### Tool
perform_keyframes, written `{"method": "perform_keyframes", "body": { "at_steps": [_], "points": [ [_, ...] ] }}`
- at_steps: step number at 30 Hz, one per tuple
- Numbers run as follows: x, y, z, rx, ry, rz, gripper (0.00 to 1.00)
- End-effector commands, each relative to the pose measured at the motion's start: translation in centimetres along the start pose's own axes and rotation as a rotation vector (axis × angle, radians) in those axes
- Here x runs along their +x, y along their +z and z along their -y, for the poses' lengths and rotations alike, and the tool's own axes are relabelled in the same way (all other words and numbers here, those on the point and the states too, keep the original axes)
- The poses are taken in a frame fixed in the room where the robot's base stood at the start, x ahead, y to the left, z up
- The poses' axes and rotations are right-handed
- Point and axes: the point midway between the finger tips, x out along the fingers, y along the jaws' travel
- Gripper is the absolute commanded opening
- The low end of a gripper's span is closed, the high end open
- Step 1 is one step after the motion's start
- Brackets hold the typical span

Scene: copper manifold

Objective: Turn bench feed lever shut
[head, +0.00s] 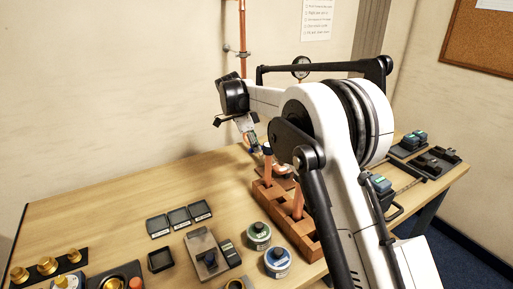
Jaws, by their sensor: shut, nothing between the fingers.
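My gripper (252,143) is at the end of my arm, pointing down over the back middle of the bench. It is shut and appears empty; its fingertips are small in view. A vertical copper pipe (243,35) runs up the back wall behind it, with a small side fitting (228,48). I cannot make out the bench feed lever for certain. My arm hides part of the bench and pipework.
A wooden block rack (265,196) holds upright copper pieces. Two round tins (258,235) (277,262), a grey plate with a knob (208,256) and dark trays (178,218) are in front. Brass fittings (47,265) lie at left. The bench (110,215) is clear at back left.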

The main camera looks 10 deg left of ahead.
Motion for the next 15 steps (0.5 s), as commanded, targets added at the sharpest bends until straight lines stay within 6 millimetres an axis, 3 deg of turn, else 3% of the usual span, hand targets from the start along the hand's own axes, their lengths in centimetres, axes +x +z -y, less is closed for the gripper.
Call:
{"method": "perform_keyframes", "body": {
  "at_steps": [9,15],
  "points": [
    [0.0,-2.1,-3.4,0.005,0.009,-0.002,0.0],
    [-3.5,-2.7,-2.0,0.005,0.01,-0.003,0.0]
  ]
}}
